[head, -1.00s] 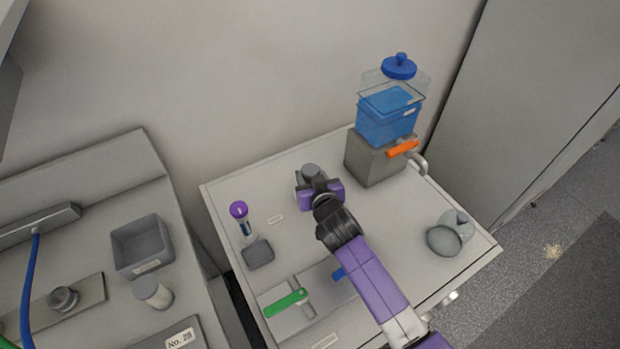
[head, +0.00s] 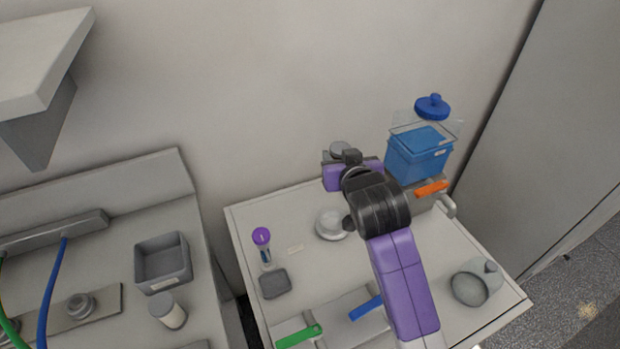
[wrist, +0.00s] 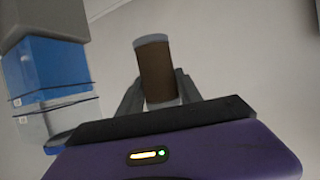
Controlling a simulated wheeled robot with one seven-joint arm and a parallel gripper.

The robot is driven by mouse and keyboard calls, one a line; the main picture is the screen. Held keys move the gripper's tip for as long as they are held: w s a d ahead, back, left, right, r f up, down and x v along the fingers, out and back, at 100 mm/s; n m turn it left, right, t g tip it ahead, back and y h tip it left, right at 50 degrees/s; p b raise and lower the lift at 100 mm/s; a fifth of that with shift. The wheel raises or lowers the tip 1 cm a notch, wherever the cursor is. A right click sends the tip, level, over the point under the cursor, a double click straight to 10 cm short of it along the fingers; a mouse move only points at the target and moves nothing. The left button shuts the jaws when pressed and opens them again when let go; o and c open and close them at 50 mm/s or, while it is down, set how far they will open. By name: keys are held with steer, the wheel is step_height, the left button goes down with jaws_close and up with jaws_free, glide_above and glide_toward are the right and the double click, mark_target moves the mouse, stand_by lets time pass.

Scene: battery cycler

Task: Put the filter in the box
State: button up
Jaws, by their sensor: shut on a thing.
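My gripper (head: 352,174) is shut on the filter and holds it up above the back of the table. In the wrist view the filter (wrist: 155,72) is a brown cylinder with pale grey ends, between the two dark fingers. In the head view only the grey top of the filter (head: 340,148) shows; the gripper hides the rest. An open grey box (head: 150,284) with a label stands on the bench at the left, well apart from my gripper. It looks empty.
A round pale holder (head: 331,225) sits on the table below my gripper. A blue container (head: 418,160) with a clear top and blue lid (head: 432,106) stands close right. A purple-capped tube (head: 262,238) and a small grey tray (head: 274,284) are at left. A gap separates bench and table.

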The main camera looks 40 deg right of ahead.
steer(key=shift+r, duration=0.15)
steer(key=w+a+r+n+y+b, duration=0.2)
steer(key=w+a, duration=0.2)
steer(key=a, duration=0.3)
steer(key=w+a+r+n+t+y+b, duration=0.1)
steer(key=w+a+r+n+y, duration=0.15)
steer(key=a, duration=0.55)
steer(key=w+a+r+n+y+b, duration=0.1)
steer(key=w+a+r+y+b, duration=0.1)
steer(key=w+a, duration=0.35)
steer(key=s+a+n+g+y+b, duration=0.3)
steer(key=a+n+y, duration=0.55)
steer(key=a, duration=1.35)
steer(key=shift+m, duration=0.3)
steer(key=f, duration=1.2)
steer(key=f+p, duration=0.1)
steer(key=f, duration=0.5)
steer(key=shift+s+a+f, duration=0.1)
steer(key=shift+s+f, duration=0.3)
